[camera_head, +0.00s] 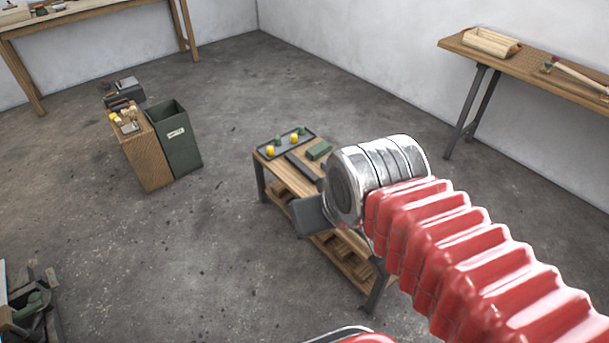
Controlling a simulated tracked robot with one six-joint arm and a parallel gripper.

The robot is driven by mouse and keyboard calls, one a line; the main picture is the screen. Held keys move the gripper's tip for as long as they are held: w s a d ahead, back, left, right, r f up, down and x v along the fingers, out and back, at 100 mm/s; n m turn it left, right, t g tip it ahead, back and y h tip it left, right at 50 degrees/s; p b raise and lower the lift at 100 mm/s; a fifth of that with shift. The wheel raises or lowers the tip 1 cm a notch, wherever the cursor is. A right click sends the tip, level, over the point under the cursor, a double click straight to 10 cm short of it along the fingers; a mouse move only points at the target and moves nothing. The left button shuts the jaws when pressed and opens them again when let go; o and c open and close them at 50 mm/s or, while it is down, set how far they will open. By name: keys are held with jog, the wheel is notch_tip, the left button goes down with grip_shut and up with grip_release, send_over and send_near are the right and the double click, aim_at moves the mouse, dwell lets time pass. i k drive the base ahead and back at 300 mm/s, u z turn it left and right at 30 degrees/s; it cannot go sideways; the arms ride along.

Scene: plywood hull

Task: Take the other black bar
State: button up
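A small wooden workbench (275,171) stands in the middle of the view. A dark, nearly black bar (301,166) lies on its top, beside a dark tray (285,146). Its right end runs close to my arm's metal wrist in the picture, so I cannot tell if all of it shows. I see no second black bar. My gripper (309,214) shows only as a dark grey plate below the wrist, over the bench's front side in the picture. Its fingertips and anything between them are hidden.
The tray holds yellow and green pieces. A green block (319,150) lies beside the bar. My red arm covers the bench's right part. A dark green bin (183,150) and wooden box (148,158) stand left. Long tables (520,66) line the walls. Open floor lies between.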

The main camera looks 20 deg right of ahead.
aim_at(311, 176)
jog(key=u, duration=0.45)
jog(key=i, duration=2.45)
jog(key=z, duration=0.7)
